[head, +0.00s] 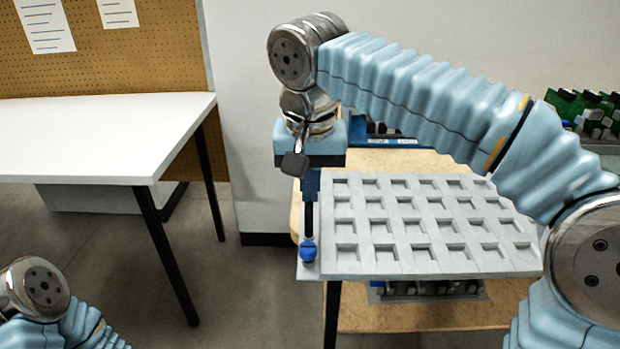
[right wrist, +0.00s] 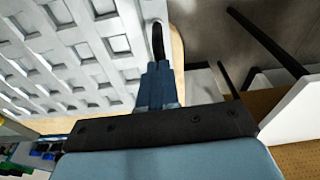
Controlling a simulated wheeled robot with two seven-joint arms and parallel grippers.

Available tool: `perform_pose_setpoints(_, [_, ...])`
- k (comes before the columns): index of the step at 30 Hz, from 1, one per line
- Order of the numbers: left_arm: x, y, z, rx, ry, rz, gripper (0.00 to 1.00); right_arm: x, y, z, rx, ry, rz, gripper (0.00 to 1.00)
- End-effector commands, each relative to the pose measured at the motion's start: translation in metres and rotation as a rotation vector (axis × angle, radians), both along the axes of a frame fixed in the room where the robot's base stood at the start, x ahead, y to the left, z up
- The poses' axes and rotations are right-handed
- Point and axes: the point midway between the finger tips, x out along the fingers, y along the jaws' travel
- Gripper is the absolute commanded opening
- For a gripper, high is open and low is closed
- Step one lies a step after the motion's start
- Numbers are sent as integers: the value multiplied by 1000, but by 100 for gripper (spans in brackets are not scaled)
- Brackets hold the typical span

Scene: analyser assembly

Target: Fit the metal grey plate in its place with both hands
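The metal grey plate (head: 432,268) has rows of rectangular pockets and lies roughly level on the right of the head view. A black handle (head: 309,218) with a blue foot (head: 308,250) stands on its left edge strip. My right gripper (head: 311,194) points down at the far end of this handle. In the right wrist view its blue fingers (right wrist: 158,85) are close together, with the black handle (right wrist: 158,42) running out from their tips, beside the pocketed plate (right wrist: 75,55). The grip itself is partly hidden. My left gripper is out of view; only part of my left arm shows at bottom left.
A wooden surface (head: 430,318) lies under the plate, with grey and black parts (head: 425,289) below its near edge. A white table (head: 90,140) stands at left, clear on top. Green circuit boards (head: 590,108) are at far right. Floor shows between the tables.

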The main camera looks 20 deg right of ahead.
Motion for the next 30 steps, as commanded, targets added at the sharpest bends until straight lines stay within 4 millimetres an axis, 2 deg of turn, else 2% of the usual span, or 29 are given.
perform_pose_setpoints(1, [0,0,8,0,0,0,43,-1,0,5,-5,11,2,0])
perform_pose_setpoints(4, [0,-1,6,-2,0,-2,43,-1,0,3,-3,6,2,0])
perform_pose_setpoints(8, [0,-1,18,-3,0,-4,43,7,-5,9,-2,6,-1,0])
perform_pose_setpoints(9, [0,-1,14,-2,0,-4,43,2,-4,6,-1,3,3,0])
perform_pose_setpoints(18, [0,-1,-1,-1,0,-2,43,-67,15,6,0,-4,5,0])
perform_pose_setpoints(24, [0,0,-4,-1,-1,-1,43,-99,23,7,0,-3,3,0])
perform_pose_setpoints(26, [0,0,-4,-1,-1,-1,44,-104,24,7,1,-3,1,8])
perform_pose_setpoints(30, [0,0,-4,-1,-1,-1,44,-109,25,7,0,-2,1,29])
